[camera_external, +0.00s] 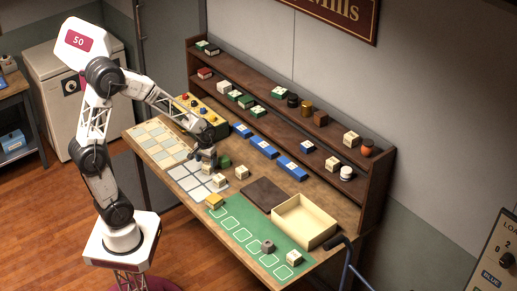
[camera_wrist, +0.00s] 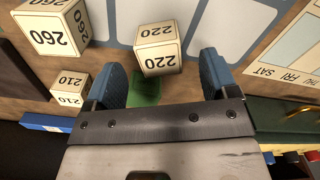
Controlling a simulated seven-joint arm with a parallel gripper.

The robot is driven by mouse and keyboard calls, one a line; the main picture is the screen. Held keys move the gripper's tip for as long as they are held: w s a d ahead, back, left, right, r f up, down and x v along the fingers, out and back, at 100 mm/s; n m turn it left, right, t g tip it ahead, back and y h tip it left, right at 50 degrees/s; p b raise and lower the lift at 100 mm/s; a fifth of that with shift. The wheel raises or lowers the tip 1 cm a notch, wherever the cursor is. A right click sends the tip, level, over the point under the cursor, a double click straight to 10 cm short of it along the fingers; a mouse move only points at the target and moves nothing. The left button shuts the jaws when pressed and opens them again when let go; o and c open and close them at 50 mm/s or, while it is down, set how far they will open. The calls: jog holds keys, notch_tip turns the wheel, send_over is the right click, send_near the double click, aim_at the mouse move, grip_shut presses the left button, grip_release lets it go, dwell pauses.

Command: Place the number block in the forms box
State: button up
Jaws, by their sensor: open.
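Cream number blocks stand on the bench. In the wrist view, a block marked 220 (camera_wrist: 158,50) lies ahead of the gap between my fingers, one marked 260 (camera_wrist: 52,28) is at upper left, and a smaller one marked 210 (camera_wrist: 70,88) is below that. My gripper (camera_wrist: 162,60) is open, with nothing held. In the external view my gripper (camera_external: 207,153) points down just above a pale block (camera_external: 208,169). Two more pale blocks stand to its right. A cream open-topped box (camera_external: 281,228), likely the forms box, stands at the right end of the bench; its visible inside looks empty.
A dark flat panel (camera_external: 263,194) lies left of the box. A green block (camera_external: 225,161) is beside my gripper. Blue trays (camera_external: 263,148) line the back under loaded shelves (camera_external: 318,121). A green mat (camera_external: 240,229) with a yellow block (camera_external: 215,201) and others covers the front.

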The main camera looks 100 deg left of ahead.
aim_at(207, 165)
jog(key=shift+f, duration=0.1)
jog(key=shift+f, duration=2.5)
jog(key=c, duration=1.1)
jog(key=shift+w, duration=0.1)
jog(key=shift+r, duration=0.2)
